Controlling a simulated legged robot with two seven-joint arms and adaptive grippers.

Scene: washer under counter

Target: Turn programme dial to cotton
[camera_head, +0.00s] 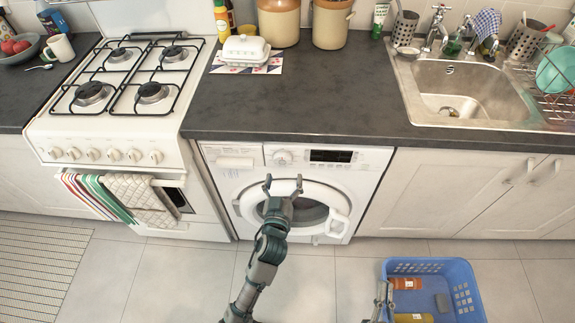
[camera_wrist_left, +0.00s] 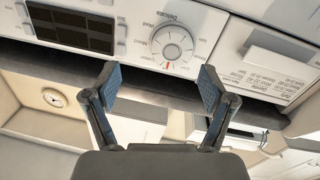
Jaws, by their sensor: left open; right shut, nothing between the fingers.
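The programme dial (camera_head: 283,157) is a round white knob on the washer's (camera_head: 345,178) control panel, left of the dark display. In the left wrist view the dial (camera_wrist_left: 172,45) shows large, with small labels around it and a red mark at its lower edge. I cannot tell which programme it points to. My left gripper (camera_head: 284,182) is open and empty, in front of the washer door and below the dial. In the left wrist view its fingers (camera_wrist_left: 157,85) are spread, apart from the dial. My right gripper (camera_head: 383,292) is shut and empty at the blue basket's left side.
The dark display (camera_head: 331,156) and detergent drawer (camera_head: 235,161) flank the dial. The counter (camera_head: 330,100) overhangs the panel. A stove (camera_head: 110,150) stands left, with towels on its front. A blue basket (camera_head: 460,270) with several items sits on the floor at lower right.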

